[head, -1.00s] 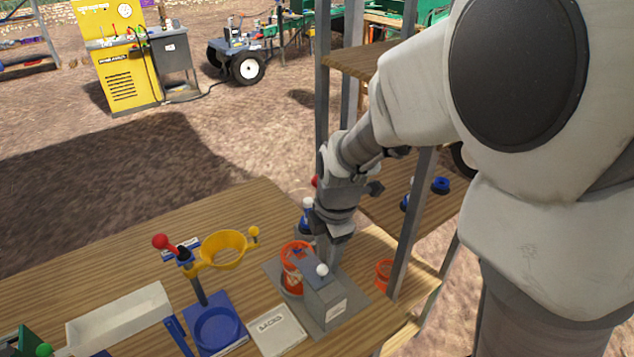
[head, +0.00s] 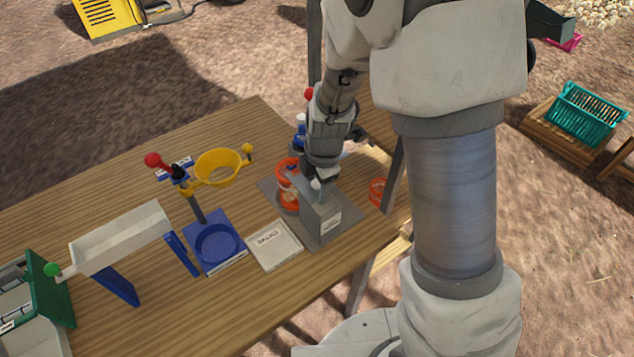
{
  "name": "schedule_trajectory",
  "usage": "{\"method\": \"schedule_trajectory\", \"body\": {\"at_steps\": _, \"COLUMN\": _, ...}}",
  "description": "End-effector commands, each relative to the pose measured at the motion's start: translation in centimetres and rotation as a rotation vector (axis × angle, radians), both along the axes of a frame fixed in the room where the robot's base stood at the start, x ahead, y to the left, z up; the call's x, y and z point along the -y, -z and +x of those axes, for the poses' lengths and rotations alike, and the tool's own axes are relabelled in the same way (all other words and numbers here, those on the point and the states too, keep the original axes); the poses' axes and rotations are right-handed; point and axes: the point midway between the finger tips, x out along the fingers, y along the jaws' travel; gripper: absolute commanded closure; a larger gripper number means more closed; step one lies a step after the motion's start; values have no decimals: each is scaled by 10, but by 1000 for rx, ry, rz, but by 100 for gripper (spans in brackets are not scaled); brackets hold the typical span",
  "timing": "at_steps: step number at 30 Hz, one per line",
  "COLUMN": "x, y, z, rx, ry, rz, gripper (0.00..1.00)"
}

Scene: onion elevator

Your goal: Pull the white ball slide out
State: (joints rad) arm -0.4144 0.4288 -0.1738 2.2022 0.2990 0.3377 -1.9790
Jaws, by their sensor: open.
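The white ball (head: 316,184) shows on top of a grey box-shaped housing (head: 322,212) on a grey base plate, at the right part of the table. My gripper (head: 317,178) points down from above, right at the white ball. Its fingers are open, partly hidden by the wrist, and I cannot tell whether they touch the ball. An orange-red ring-shaped part (head: 287,190) stands just left of the housing. The slide itself cannot be made out apart from the ball.
The wooden table (head: 110,200) also holds a blue stand (head: 218,246) with a yellow ring (head: 218,167), a flat white labelled plate (head: 273,245) and a white trough (head: 120,238). A grey upright post (head: 394,175) stands close right of the housing.

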Motion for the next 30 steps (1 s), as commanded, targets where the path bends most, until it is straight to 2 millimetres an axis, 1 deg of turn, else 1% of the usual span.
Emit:
{"method": "schedule_trajectory", "body": {"at_steps": 1, "x": 0, "y": 0, "z": 0, "rx": 0, "ry": 0, "rz": 0, "gripper": 37}}
{"method": "schedule_trajectory", "body": {"at_steps": 5, "x": 0, "y": 0, "z": 0, "rx": 1, "ry": 0, "rz": 0, "gripper": 61}}
{"method": "schedule_trajectory", "body": {"at_steps": 6, "x": 0, "y": 0, "z": 0, "rx": 1, "ry": 0, "rz": 0, "gripper": 68}}
{"method": "schedule_trajectory", "body": {"at_steps": 8, "x": 0, "y": -1, "z": 1, "rx": 3, "ry": 0, "rz": 1, "gripper": 79}}
{"method": "schedule_trajectory", "body": {"at_steps": 9, "x": -1, "y": -1, "z": 1, "rx": 4, "ry": 0, "rz": 1, "gripper": 86}}
{"method": "schedule_trajectory", "body": {"at_steps": 11, "x": -1, "y": -1, "z": 2, "rx": 6, "ry": 0, "rz": 1, "gripper": 97}}
{"method": "schedule_trajectory", "body": {"at_steps": 12, "x": -1, "y": -2, "z": 2, "rx": 8, "ry": 0, "rz": 2, "gripper": 100}}
{"method": "schedule_trajectory", "body": {"at_steps": 19, "x": 1, "y": -2, "z": 1, "rx": 14, "ry": 1, "rz": 4, "gripper": 100}}
{"method": "schedule_trajectory", "body": {"at_steps": 30, "x": 15, "y": -1, "z": -20, "rx": 6, "ry": 2, "rz": 2, "gripper": 100}}
